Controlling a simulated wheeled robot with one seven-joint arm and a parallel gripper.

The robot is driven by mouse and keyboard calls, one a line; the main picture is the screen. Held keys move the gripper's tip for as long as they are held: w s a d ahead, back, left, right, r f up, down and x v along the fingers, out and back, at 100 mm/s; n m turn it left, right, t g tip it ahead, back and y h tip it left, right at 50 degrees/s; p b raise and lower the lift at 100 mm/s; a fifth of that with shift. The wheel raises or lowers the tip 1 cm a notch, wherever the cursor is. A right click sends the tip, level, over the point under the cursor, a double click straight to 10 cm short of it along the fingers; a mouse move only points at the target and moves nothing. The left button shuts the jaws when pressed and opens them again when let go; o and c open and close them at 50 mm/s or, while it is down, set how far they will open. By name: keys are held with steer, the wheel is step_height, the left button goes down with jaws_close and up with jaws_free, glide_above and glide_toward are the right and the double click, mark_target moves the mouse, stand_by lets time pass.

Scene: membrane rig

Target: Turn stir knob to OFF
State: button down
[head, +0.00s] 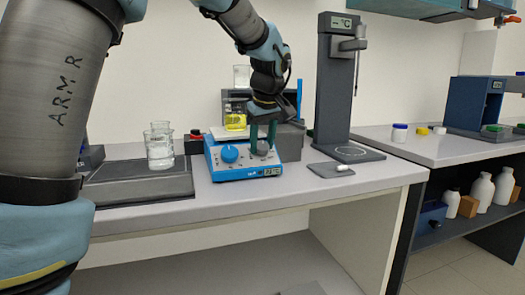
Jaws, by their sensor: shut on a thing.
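A blue stirrer unit (240,174) with a pale top panel stands near the front of the bench. It has a blue knob (229,153) on the left, a grey knob (263,148) on the right, and a small lit display on its front. My gripper (263,138) reaches down from above, its dark green fingers on either side of the grey knob and shut on it. The knob's label and pointer are too small to read, so I cannot tell its setting. The blue knob is clear of the fingers.
Two glass beakers (159,150) stand on a dark grey platform (138,183) at left.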

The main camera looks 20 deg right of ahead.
steer(key=shift+a+n+h+b, duration=0.1)
steer(key=shift+n+h+b, duration=0.4)
steer(key=shift+n+b, duration=1.15)
steer(key=shift+n+p, duration=0.3)
steer(key=shift+n, duration=0.15)
steer(key=shift+c, duration=1.7)
jaws_free()
steer(key=v, duration=1)
steer(key=shift+s+r, duration=0.3)
steer(key=shift+s, duration=0.05)
